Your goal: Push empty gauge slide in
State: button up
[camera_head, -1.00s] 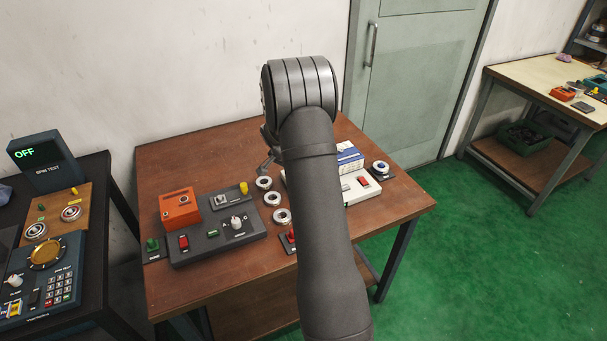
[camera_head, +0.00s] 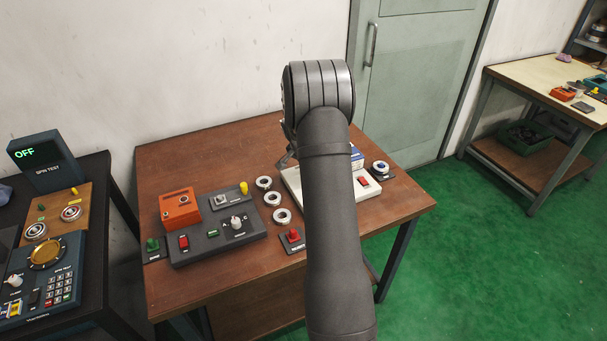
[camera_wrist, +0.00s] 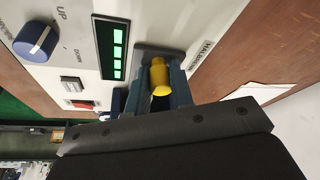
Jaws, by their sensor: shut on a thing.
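In the wrist view, my gripper (camera_wrist: 160,88) is shut on a yellow handle (camera_wrist: 160,74), with one dark finger on each side. The handle stands at a grey slide mount (camera_wrist: 158,52) on the white gauge unit (camera_wrist: 165,20). The fingers hide much of the slide, so I cannot tell how far out it is. In the head view, my gripper (camera_head: 287,157) is at the back left of the white unit (camera_head: 293,177), and my arm covers much of that unit.
The unit has a green-barred display (camera_wrist: 113,48), a blue knob (camera_wrist: 35,41) and a red switch (camera_wrist: 80,104). Several metal rings (camera_head: 272,199) lie left of it. A grey panel (camera_head: 215,232) with an orange box (camera_head: 180,209) stands farther left. The front table edge is clear.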

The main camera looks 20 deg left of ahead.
jog(key=shift+w+d+r, duration=0.1)
jog(key=shift+w+d, duration=1.35)
jog(key=shift+w, duration=0.05)
jog(key=shift+w+d, duration=0.2)
jog(key=shift+d, duration=0.05)
jog(key=o, duration=0.7)
jog(key=shift+s, duration=0.1)
jog(key=shift+a+r, duration=0.1)
jog(key=shift+r, duration=3.35)
